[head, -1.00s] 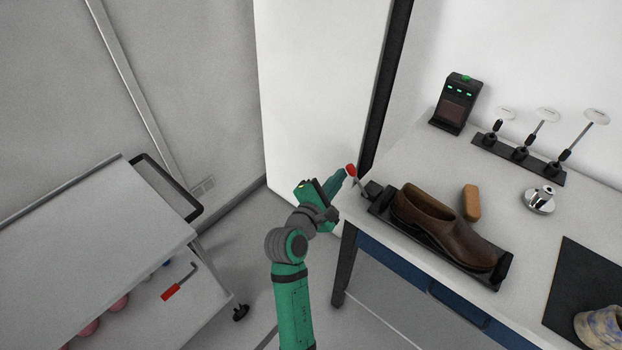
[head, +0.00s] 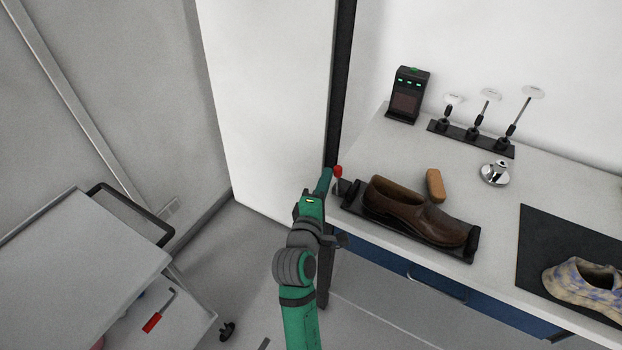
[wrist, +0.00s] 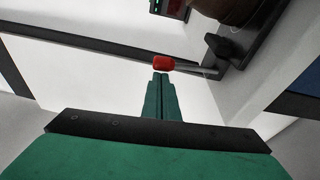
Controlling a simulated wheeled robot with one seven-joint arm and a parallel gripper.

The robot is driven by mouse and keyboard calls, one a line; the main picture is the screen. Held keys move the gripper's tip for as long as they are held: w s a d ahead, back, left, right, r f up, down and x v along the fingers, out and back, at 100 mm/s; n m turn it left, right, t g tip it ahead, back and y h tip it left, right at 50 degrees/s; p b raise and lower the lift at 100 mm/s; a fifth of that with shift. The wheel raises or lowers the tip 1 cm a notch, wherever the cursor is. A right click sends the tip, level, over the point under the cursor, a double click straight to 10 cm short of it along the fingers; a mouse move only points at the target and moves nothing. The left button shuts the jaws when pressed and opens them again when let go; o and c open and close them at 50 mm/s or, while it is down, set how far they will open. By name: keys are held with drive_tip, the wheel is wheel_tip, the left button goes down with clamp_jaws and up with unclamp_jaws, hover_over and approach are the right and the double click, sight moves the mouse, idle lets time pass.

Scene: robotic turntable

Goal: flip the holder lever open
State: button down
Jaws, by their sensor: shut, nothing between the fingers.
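In the wrist view, the knob (wrist: 164,63) ends a thin grey rod (wrist: 195,70) that runs right to the holder's black pivot. My green gripper (head: 326,178) is shut and empty, just left of the knob. In the wrist view its fingertips (wrist: 160,77) lie right by the knob; I cannot tell whether they touch.
An orange-brown block (head: 435,185) and a metal piece (head: 495,173) lie behind the clog. A black device (head: 408,95) and a rack of tools (head: 470,138) stand at the back. A patterned shoe (head: 585,282) is on a dark mat (head: 535,230). A cart (head: 80,265) stands left.

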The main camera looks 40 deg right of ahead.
drive_tip(key=shift+s+d+r, duration=0.1)
drive_tip(key=shift+s+d, duration=0.2)
drive_tip(key=shift+s, duration=0.2)
drive_tip(key=shift+a, duration=0.1)
idle(0.3)
drive_tip(key=s+a, duration=0.3)
drive_tip(key=a, duration=0.8)
drive_tip(key=shift+s, duration=0.35)
drive_tip(key=shift+a, duration=0.1)
